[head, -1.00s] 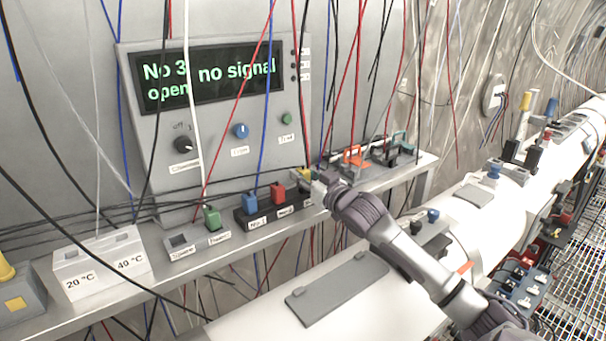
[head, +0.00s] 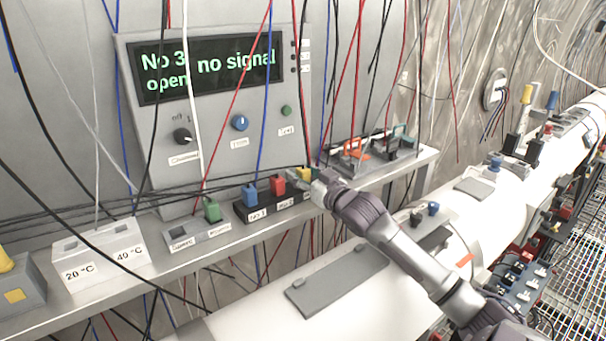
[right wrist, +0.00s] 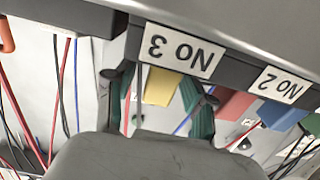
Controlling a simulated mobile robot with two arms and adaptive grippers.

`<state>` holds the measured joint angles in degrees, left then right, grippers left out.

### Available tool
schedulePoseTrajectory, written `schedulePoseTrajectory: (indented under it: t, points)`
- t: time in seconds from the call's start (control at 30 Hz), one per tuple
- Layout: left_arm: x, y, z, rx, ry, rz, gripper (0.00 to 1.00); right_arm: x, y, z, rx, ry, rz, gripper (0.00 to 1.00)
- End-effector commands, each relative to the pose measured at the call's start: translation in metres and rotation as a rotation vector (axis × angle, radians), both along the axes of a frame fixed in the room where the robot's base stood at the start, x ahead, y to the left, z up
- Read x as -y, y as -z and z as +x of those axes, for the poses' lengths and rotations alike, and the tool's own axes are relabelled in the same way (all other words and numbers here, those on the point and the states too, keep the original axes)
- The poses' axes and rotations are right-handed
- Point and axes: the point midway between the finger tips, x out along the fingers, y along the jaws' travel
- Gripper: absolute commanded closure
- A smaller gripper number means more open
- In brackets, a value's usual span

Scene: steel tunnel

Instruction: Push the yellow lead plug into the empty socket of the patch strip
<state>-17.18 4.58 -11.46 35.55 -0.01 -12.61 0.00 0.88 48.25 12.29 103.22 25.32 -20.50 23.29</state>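The dark patch strip (head: 270,207) lies on the shelf below the display panel, with a blue plug (head: 250,195) and a red plug (head: 278,185) in it. The yellow lead plug (head: 303,174) is at its right end; in the right wrist view the yellow plug (right wrist: 161,87) stands behind the label No 3. How deep it sits cannot be told. My right gripper (head: 305,180) is around it; in the right wrist view its green-padded fingers (right wrist: 162,98) stand either side of the plug with gaps, so it is open. My left gripper is not in view.
The display (head: 210,70) reads "No 3 open" and "no signal". A green plug (head: 212,210) stands in a grey block to the left of the strip. Orange and grey-green handled parts (head: 375,148) lie to the right. Many thin cables hang in front of the shelf.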

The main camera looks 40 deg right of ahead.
Motion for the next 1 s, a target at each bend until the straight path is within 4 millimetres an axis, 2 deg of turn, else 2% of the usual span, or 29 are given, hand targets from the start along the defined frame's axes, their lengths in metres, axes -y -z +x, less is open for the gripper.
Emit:
schedulePoseTrajectory:
  t: [0.37, 0.47, 0.8, 1.0]
  points:
    - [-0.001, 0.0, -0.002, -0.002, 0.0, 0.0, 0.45, -0.001, 0.001, -0.007, -0.002, -0.001, 0.001, 0.45]
    - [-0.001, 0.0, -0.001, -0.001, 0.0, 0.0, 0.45, -0.003, 0.002, -0.019, -0.002, -0.001, 0.002, 0.45]
    - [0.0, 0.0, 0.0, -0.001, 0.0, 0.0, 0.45, -0.009, 0.002, -0.08, -0.003, 0.0, 0.001, 0.45]
    - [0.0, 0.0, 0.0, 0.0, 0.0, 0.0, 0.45, -0.012, 0.002, -0.107, -0.003, 0.0, 0.001, 0.45]
